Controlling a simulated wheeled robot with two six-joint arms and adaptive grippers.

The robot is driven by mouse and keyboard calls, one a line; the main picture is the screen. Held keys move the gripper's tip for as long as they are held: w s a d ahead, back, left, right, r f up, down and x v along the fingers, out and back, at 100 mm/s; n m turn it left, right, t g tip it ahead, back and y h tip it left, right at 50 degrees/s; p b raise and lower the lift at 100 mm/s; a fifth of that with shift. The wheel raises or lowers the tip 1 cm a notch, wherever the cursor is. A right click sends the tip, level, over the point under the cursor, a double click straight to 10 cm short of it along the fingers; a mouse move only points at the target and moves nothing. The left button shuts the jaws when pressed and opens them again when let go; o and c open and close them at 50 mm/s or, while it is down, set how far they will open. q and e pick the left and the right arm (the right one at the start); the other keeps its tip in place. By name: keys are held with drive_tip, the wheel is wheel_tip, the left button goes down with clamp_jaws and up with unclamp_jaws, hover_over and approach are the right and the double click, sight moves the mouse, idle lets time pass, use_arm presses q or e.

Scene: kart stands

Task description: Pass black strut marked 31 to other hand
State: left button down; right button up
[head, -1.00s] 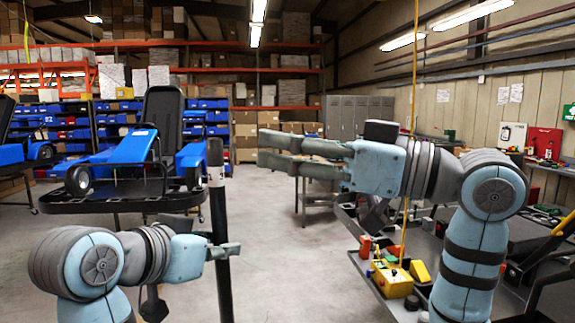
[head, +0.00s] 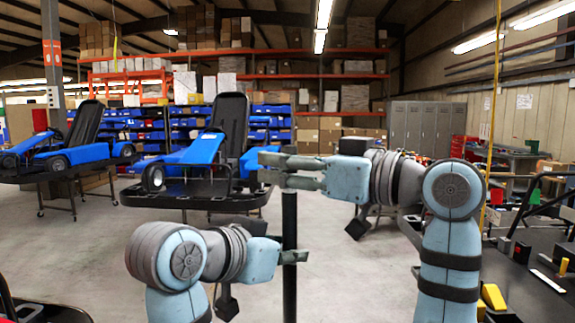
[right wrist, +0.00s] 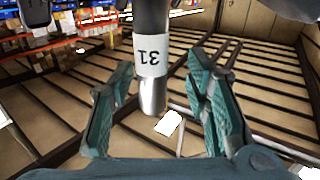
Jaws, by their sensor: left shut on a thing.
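The black strut (head: 290,215) stands upright in the head view. My left gripper (head: 297,257) is shut on it at mid-height. My right gripper (head: 270,169) is at the strut's upper end, above the left one, with its fingers open and pointing left. The right fingers hide part of the strut's top in the head view.
A blue kart (head: 190,160) on a black stand (head: 190,197) is behind the grippers, with another blue kart (head: 75,150) farther left. A dark workbench (head: 535,285) with tools is at the right. Open floor (head: 345,280) lies between.

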use_arm(q)
drive_tip(key=shift+a, duration=0.1)
use_arm(e)
drive_tip(key=shift+a, duration=0.15)
clamp_jaws()
use_arm(q)
drive_tip(key=c, duration=1.4)
unclamp_jaws()
drive_tip(key=shift+o, duration=0.2)
